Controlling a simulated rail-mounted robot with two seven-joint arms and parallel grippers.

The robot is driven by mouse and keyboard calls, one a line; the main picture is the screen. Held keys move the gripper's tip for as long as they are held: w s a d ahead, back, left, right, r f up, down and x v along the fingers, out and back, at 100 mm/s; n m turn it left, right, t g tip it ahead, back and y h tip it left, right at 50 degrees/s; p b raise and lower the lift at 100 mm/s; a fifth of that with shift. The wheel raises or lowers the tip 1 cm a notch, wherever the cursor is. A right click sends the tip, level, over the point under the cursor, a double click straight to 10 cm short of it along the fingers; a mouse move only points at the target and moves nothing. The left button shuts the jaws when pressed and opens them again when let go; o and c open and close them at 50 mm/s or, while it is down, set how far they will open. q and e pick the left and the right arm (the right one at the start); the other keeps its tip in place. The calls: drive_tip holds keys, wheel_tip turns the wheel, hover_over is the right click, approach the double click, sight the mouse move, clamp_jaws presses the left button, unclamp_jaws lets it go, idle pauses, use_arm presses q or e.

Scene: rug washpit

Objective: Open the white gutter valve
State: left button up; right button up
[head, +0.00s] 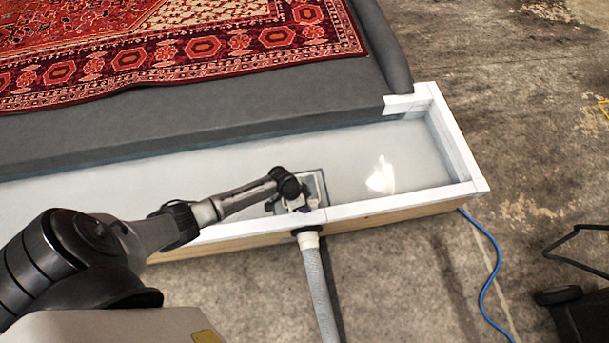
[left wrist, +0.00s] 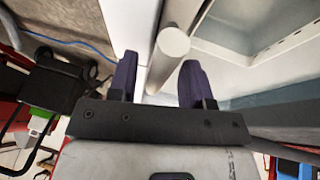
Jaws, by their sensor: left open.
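In the left wrist view, a pale round-ended bar (left wrist: 172,42), which looks like the white valve's handle, points toward my left gripper (left wrist: 159,64). Its end lies between the two purple fingertips, with gaps visible on both sides; contact cannot be told. The gripper is open. In the head view, my left gripper (head: 296,203) is at the near white wall of the gutter (head: 225,172), over a dark-edged square plate (head: 321,184). The valve is largely hidden there by my gripper. A white pipe fitting (head: 308,240) joins the outside of the wall just below. My right gripper is not in view.
A grey hose (head: 318,290) runs from the fitting across the concrete floor. A blue cord (head: 490,275) and a black device (head: 580,312) lie to the right. A red patterned rug (head: 190,55) lies on the grey platform (head: 230,100) behind the gutter.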

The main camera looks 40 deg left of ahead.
use_arm(q)
drive_tip(key=shift+d+f, duration=0.15)
drive_tip(key=shift+c, duration=0.3)
clamp_jaws()
idle(0.3)
